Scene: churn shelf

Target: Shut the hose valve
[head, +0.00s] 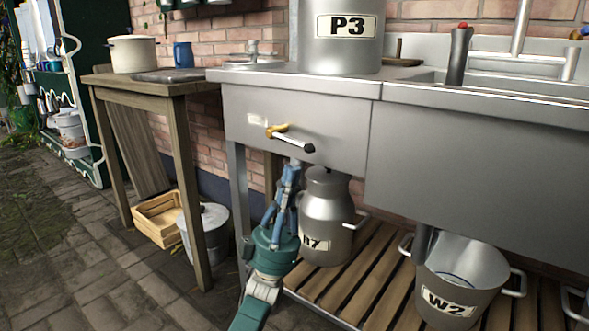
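A lever with a brass-yellow pivot and a black end (290,138) sticks out from the front panel of the steel sink unit, beside a small pale label. It looks like the hose valve; no hose shows on it. The lever lies nearly level, tilted slightly down to the right. My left gripper (292,165), teal with blue fingers, points up just below the lever, with its tips close under it. I see no clear contact. The fingers look close together, but the viewing angle hides the gap. My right gripper is out of view.
A milk can (327,215) stands on the slatted shelf (366,267) just behind my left gripper. A W2 bucket (461,280) is farther right. A P3 pot (341,45) stands on the counter. A wooden table (174,88) is at left. Paving at left is open.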

